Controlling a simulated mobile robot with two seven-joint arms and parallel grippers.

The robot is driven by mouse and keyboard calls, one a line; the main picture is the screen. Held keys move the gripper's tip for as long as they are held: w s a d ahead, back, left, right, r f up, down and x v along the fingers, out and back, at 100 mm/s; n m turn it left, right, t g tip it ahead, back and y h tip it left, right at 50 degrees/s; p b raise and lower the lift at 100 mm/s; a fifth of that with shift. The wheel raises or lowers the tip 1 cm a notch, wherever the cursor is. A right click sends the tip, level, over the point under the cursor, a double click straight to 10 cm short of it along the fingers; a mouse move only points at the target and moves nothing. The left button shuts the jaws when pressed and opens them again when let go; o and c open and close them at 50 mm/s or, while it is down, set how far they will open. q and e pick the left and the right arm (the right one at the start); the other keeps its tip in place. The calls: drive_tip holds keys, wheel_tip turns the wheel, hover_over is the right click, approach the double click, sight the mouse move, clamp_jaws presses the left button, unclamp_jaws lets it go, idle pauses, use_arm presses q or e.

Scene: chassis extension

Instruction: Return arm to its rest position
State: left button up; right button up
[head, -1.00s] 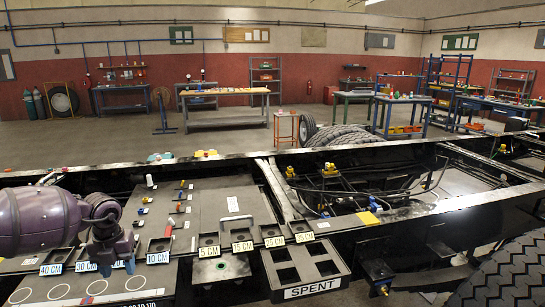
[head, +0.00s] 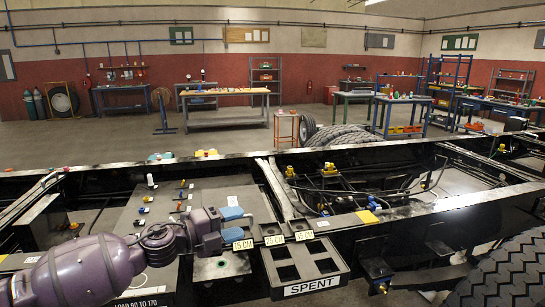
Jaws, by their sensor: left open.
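My left arm (head: 90,268), purple with dark joints, comes in from the lower left and reaches right across the work panel. My left gripper (head: 236,224) has two blue-tipped fingers, held apart with nothing visible between them. It is over the labelled bins, just left of the 15 CM label (head: 243,245). The arm and gripper hide the bins and labels farther left. My right gripper is not in view.
The black SPENT tray (head: 342,267) has several compartments that look empty. Small coloured fittings (head: 183,184) lie on the grey panel (head: 231,188). Black chassis rails (head: 420,215) surround the panel. A large tyre (head: 507,272) stands at the lower right.

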use_arm(q)
drive_tip(key=s+a+f+n+t+y, duration=0.3)
drive_tip(key=s+a+f+n+y, duration=0.25)
drive_tip(key=f+n, duration=0.5)
drive_tip(key=s+a+f+n+t+y, duration=0.45)
drive_tip(key=s+a+f+n, duration=0.2)
drive_tip(key=n, duration=0.65)
drive_tip(key=s+a+f+n+g+y, duration=0.2)
drive_tip(key=s+a+f, duration=0.1)
drive_tip(key=s+f, duration=0.4)
drive_tip(key=s+a+f+n+g+y, duration=0.2)
drive_tip(key=s+f, duration=0.6)
drive_tip(key=s, duration=0.4)
drive_tip(key=shift+s+a+n+g+y, duration=0.3)
drive_tip(key=shift+a+n+y, duration=0.3)
drive_tip(key=shift+a+n, duration=0.3)
drive_tip(key=shift+w+f, duration=0.1)
drive_tip(key=shift+c, duration=0.6)
drive_tip(key=shift+w+d, duration=0.1)
